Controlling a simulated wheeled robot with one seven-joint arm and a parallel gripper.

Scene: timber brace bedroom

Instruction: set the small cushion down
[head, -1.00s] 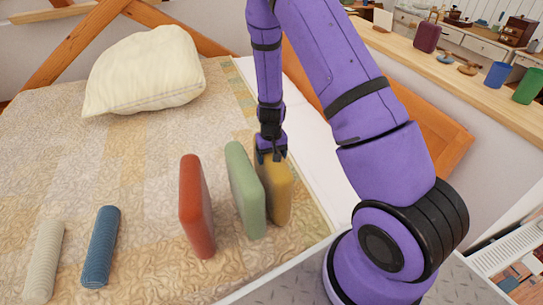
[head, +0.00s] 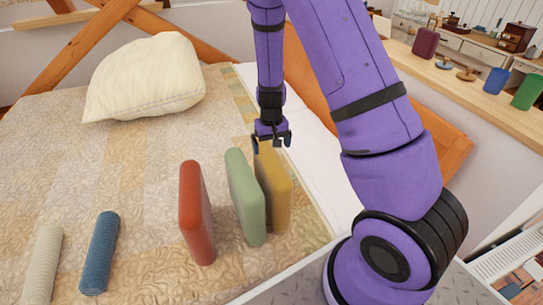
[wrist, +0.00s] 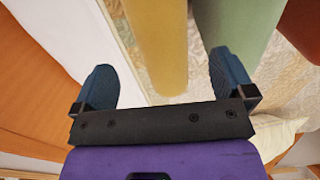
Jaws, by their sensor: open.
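A yellow cushion (head: 277,195) stands upright on its edge on the quilted bed, at the right end of a row. A green cushion (head: 245,200) stands close to its left, and a red cushion (head: 196,215) stands further left. My gripper (head: 272,143) is open and empty just above the top of the yellow cushion. In the wrist view my open fingers (wrist: 165,82) sit apart, with the end of the yellow cushion (wrist: 158,45) showing between them. The green cushion (wrist: 225,25) lies beyond the right finger in that view.
A large cream pillow (head: 146,77) lies at the back of the bed. A blue roll (head: 100,252) and a cream roll (head: 43,262) lie at the front left. The quilt (head: 130,165) is clear between pillow and rolls. A wooden shelf (head: 470,95) runs at right.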

